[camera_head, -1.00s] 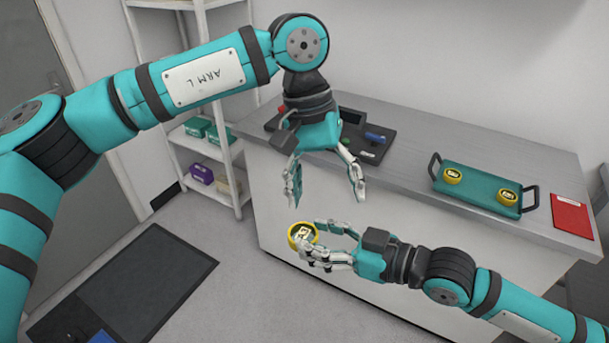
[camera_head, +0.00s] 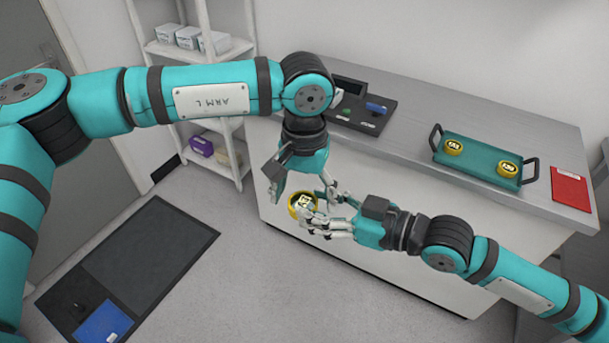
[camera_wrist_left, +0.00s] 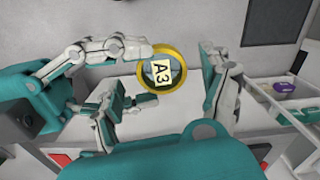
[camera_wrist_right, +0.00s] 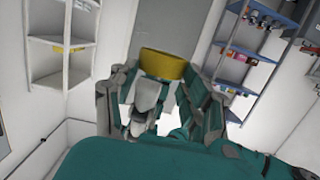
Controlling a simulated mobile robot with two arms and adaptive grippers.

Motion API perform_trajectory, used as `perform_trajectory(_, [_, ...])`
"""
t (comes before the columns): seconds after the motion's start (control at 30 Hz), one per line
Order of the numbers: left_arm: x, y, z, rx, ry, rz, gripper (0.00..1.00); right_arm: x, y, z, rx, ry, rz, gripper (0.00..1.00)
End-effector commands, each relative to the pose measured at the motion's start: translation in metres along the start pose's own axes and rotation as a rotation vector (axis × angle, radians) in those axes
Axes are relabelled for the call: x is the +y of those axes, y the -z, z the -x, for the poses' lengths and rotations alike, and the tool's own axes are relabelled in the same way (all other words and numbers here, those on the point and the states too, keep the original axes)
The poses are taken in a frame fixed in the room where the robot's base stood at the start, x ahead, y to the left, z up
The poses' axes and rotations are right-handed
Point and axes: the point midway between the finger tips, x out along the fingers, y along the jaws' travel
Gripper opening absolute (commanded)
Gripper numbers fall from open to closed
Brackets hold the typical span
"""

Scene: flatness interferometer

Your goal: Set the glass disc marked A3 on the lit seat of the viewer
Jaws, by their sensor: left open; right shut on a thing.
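The glass disc marked A3 is a yellow-rimmed ring with a pale label, seen in the head view (camera_head: 303,205) and readable in the left wrist view (camera_wrist_left: 161,72). My right gripper (camera_head: 318,215) is shut on its edge and holds it in the air in front of the counter. The disc's yellow rim also shows in the right wrist view (camera_wrist_right: 162,64). My left gripper (camera_wrist_left: 172,92) is open, its fingers on either side of the disc; I cannot tell whether they touch it. A dark device (camera_head: 375,117), possibly the viewer, stands on the counter, partly hidden by my left arm. No lit seat is discernible.
A green tray (camera_head: 480,164) with two yellow-rimmed discs (camera_head: 454,147) (camera_head: 507,169) sits on the grey counter (camera_head: 430,105). A red booklet (camera_head: 570,188) lies right of it. White shelves (camera_head: 240,80) stand behind left. A dark mat (camera_head: 150,260) lies on the floor.

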Motion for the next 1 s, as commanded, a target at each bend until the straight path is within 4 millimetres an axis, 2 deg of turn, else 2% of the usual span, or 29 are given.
perform_trajectory(0.13, [0.0004, -0.0002, -0.0077, 0.0, -0.001, 0.0, 0.8, 0.0, 0.0004, 0.0, 0.001, 0.0, 0.0, 0.14])
perform_trajectory(0.4, [0.0004, -0.0001, -0.0085, 0.001, -0.001, 0.0, 0.8, 0.0, 0.0004, 0.0, 0.001, 0.0, 0.0, 0.14])
perform_trajectory(0.87, [0.0016, -0.0002, -0.0079, 0.001, -0.004, -0.001, 0.2, -0.0003, 0.0005, -0.0002, 0.002, 0.001, 0.0, 0.14])
perform_trajectory(0.9, [0.0019, -0.0002, -0.0077, 0.001, -0.005, -0.002, 0.18, -0.0003, 0.0006, -0.0002, 0.002, 0.001, 0.0, 0.5])
perform_trajectory(1.0, [0.0019, -0.0004, -0.0078, 0.0, -0.004, -0.002, 0.18, -0.0003, 0.0006, -0.0002, 0.002, 0.001, 0.0, 0.63])
